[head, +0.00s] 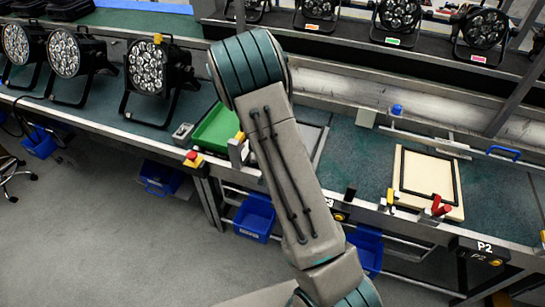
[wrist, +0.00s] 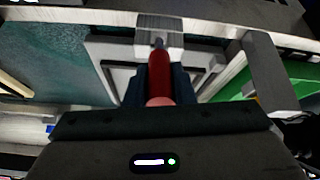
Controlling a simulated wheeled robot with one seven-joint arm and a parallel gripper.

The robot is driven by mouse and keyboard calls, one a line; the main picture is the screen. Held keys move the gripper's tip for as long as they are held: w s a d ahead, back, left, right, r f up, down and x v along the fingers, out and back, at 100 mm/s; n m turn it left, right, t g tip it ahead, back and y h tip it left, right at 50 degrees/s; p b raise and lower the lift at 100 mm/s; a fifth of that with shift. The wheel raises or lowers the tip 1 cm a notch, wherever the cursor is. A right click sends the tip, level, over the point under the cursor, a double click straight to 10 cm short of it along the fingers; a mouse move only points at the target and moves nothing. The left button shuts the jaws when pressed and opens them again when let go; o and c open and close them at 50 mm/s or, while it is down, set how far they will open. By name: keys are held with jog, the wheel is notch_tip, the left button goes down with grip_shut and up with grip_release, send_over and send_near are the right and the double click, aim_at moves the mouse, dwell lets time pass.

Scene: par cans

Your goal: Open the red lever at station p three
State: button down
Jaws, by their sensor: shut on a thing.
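The red lever (wrist: 159,80) shows in the wrist view, running from a grey metal block (wrist: 159,28) at the top down between my fingers. My gripper (wrist: 160,90) is shut on the lever, with one dark finger on each side of it. Behind it lies a pale plate with a dark frame (wrist: 112,62), partly covered by the lever and fingers. In the head view my arm covers this lever and my gripper. Only part of a station label ending in 3 (head: 329,203) shows beside my arm.
Station P2 (head: 484,246), at the right, has its own red lever (head: 440,208) beside a cream board with a black frame (head: 427,180). Par cans (head: 147,68) stand farther left. Blue bins (head: 254,216) hang below the bench.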

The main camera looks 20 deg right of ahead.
dwell(0.3)
jog(key=c, duration=1.2)
grip_release()
jog(key=shift+c, duration=0.2)
jog(key=p+v, duration=0.5)
jog(key=v, duration=0.8)
jog(key=shift+r, duration=0.35)
jog(key=shift+s+a, duration=0.1)
jog(key=shift+s, duration=0.05)
